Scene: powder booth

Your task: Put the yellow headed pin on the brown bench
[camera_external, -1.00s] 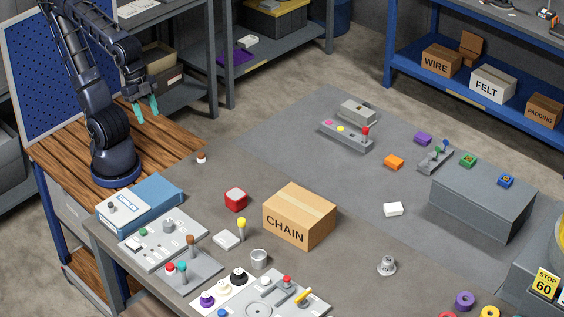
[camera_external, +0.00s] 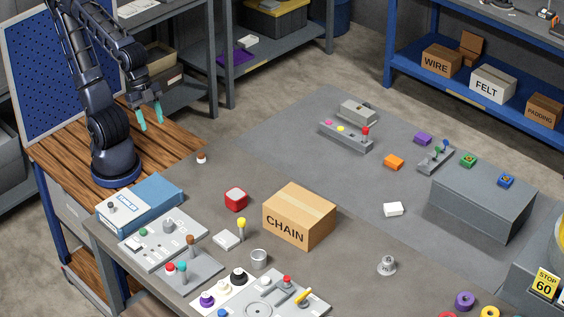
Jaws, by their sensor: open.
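The yellow headed pin (camera_external: 242,228) stands upright on the grey table, just right of a small white block and left of the CHAIN box. The brown bench (camera_external: 170,152) is the wooden plank top at the left, and my arm is mounted on it. My gripper (camera_external: 151,117) hangs above the far part of the bench with its teal fingers apart and nothing between them. It is well away from the pin.
A blue box (camera_external: 141,203) and grey panels with knobs lie between bench and pin. Open bench surface shows right of my base.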

